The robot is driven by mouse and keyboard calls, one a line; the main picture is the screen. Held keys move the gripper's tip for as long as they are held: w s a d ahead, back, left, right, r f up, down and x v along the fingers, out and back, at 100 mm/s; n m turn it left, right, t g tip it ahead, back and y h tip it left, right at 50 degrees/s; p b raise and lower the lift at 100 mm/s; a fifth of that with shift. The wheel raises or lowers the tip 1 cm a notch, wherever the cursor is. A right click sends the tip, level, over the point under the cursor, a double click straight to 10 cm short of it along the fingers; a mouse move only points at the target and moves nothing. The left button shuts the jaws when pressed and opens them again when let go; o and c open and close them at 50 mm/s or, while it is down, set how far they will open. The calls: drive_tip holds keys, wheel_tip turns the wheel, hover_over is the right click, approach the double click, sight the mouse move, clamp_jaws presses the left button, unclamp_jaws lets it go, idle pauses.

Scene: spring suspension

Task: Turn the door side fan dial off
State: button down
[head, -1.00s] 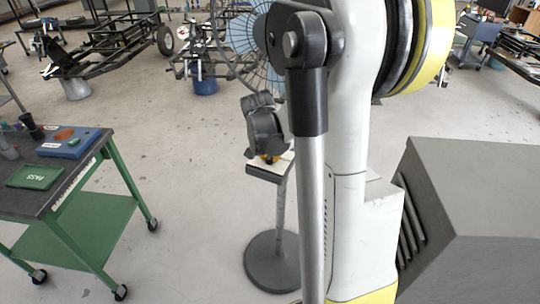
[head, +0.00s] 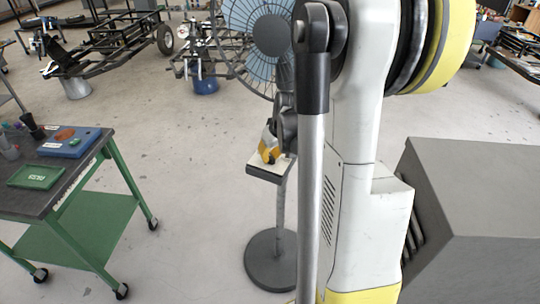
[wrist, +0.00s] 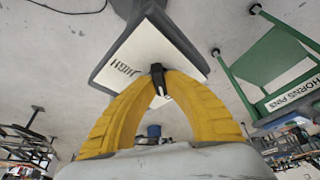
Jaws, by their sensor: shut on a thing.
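A fan (head: 262,40) with a blue-grey round cage stands beyond my arm, partly hidden by it. On its stand is a small box with a pale tilted top panel (head: 283,166). The wrist view shows the white panel (wrist: 122,58) close up, with the word HIGH readable. My gripper (head: 268,157) is at this panel. In the wrist view its yellow fingers (wrist: 158,70) come together on a small dark dial (wrist: 161,88). The fingers hide part of the dial, so its pointing direction cannot be read.
A green cart (head: 60,207) with a dark top, a blue box (head: 68,148) and a green tray (head: 36,176) stands at left. A large grey block (head: 480,200) is at right. Vehicle frames stand behind. The floor between cart and fan stand is clear.

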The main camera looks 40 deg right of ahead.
sight(270, 155)
drive_tip(key=shift+n+y, duration=0.3)
drive_tip(key=shift+n, duration=0.4)
drive_tip(key=c, duration=1.4)
unclamp_jaws()
drive_tip(key=v, duration=0.4)
drive_tip(key=shift+s+r, duration=0.15)
drive_tip(key=shift+r, duration=0.15)
drive_tip(key=s, duration=0.8)
drive_tip(key=s+a, duration=0.1)
drive_tip(key=s, duration=0.3)
drive_tip(key=shift+r, duration=0.15)
